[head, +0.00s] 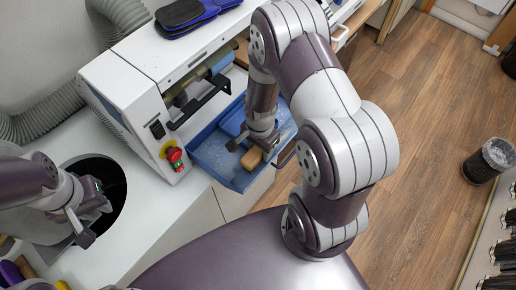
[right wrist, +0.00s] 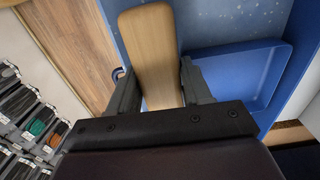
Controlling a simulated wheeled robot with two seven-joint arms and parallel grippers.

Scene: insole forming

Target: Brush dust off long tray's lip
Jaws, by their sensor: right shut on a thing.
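The long blue tray (head: 205,160) sticks out from the front of the white machine, with pale specks on its floor. It also shows in the right wrist view (right wrist: 215,22). My right gripper (head: 257,143) is over the tray, shut on a brush with a pale wooden handle (head: 251,158). In the right wrist view the handle (right wrist: 147,45) stands between the two fingers (right wrist: 158,92). The bristles are hidden, so I cannot tell whether they touch the lip. My left gripper (head: 88,220) is empty, fingers apart, over the counter at the left.
A smaller blue pan (head: 232,120) lies inside the tray; it also shows in the right wrist view (right wrist: 245,75). The white machine (head: 130,85) has a red stop knob (head: 173,155). A round black opening (head: 108,185) is in the counter. A bin (head: 490,160) stands on the floor.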

